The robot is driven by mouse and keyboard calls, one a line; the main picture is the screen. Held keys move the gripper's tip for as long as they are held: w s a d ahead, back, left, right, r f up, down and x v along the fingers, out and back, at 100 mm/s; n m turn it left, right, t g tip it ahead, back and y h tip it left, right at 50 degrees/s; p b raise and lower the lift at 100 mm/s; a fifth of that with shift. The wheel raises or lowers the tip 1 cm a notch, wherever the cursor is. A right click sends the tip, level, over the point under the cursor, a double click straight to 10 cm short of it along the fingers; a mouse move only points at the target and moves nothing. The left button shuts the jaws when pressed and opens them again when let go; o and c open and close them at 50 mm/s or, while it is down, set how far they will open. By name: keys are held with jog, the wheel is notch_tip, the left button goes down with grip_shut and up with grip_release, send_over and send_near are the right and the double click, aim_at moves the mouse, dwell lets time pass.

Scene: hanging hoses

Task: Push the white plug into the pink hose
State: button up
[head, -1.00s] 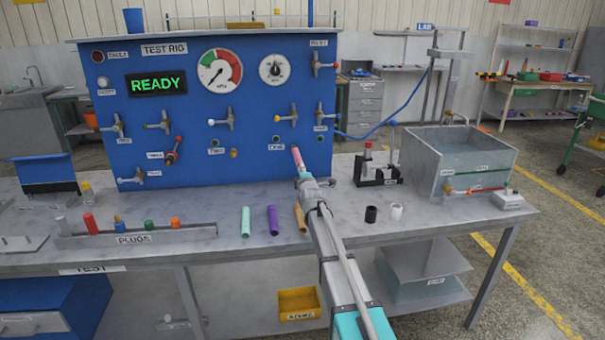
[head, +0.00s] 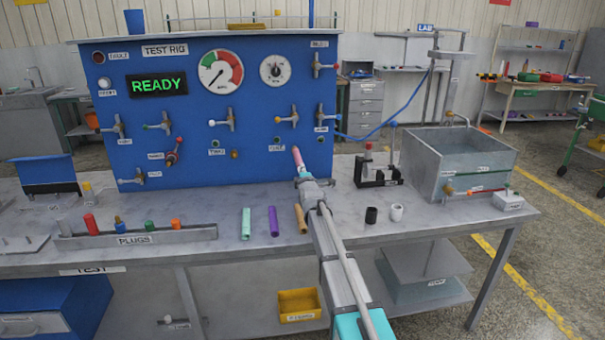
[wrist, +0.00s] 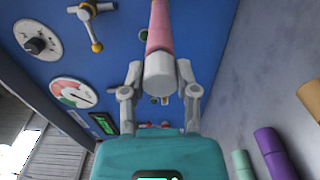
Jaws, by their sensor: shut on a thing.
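The pink hose (head: 298,160) runs from my gripper up toward the blue panel; it also shows in the wrist view (wrist: 160,22), narrowing away from me. The white plug (wrist: 159,72) is a pale cylinder in line with the near end of the pink hose and meets it. How deep it sits in the hose cannot be told. My gripper (wrist: 159,82) has a finger on each side of the white plug and is shut on it. In the head view my gripper (head: 308,184) hides the plug.
The blue panel (head: 225,105) with gauges and valves stands behind the hose. Green (head: 246,223), purple (head: 273,221) and tan (head: 300,218) tubes lie left of my arm. A black piece (head: 371,215) and a white piece (head: 396,212) stand right. A plug rack (head: 190,235) is at left.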

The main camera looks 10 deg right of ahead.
jog(key=shift+w+r, duration=0.1)
jog(key=shift+w, duration=0.35)
dwell(0.7)
jog(key=o, duration=1.1)
jog(key=s, duration=1.2)
